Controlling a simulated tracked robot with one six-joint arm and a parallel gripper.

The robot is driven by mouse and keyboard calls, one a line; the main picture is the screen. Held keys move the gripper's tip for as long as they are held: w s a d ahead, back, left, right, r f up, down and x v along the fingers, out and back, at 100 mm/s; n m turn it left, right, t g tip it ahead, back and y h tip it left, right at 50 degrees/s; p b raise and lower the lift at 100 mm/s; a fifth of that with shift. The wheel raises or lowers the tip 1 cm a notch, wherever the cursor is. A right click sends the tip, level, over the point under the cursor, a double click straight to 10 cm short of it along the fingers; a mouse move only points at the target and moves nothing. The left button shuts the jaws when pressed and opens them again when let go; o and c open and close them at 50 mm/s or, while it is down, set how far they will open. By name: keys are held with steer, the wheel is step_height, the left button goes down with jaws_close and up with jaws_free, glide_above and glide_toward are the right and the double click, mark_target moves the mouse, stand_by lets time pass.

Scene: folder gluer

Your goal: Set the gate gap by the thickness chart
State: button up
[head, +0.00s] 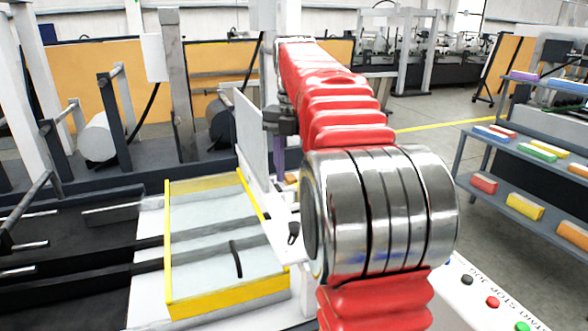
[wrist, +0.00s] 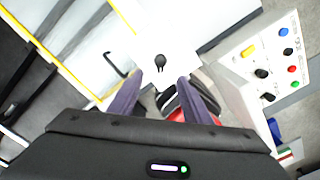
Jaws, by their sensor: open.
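My gripper (wrist: 160,80) is open in the wrist view, its two purple fingers apart and empty. A small black knob (wrist: 160,61) on a white plate lies just beyond the fingertips, in line with the gap between them. In the head view the black knob (head: 293,233) sits on the white plate right of the yellow-edged guard. My gripper (head: 279,155) is partly hidden behind my red arm there, with a purple finger pointing down above the plate. A blank upright white panel (head: 249,133) stands beside it. I cannot make out a thickness chart or the gate gap.
The yellow-edged clear guard (head: 168,245) with a black handle (head: 237,259) lies left of the knob. A control panel (wrist: 270,62) with coloured buttons and black selectors is at the right. Shelves (head: 530,198) with coloured boxes stand at far right, across open floor.

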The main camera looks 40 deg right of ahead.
steer(key=shift+r, duration=0.4)
steer(key=shift+r, duration=0.1)
steer(key=m, duration=3.4)
steer(key=shift+w, duration=0.1)
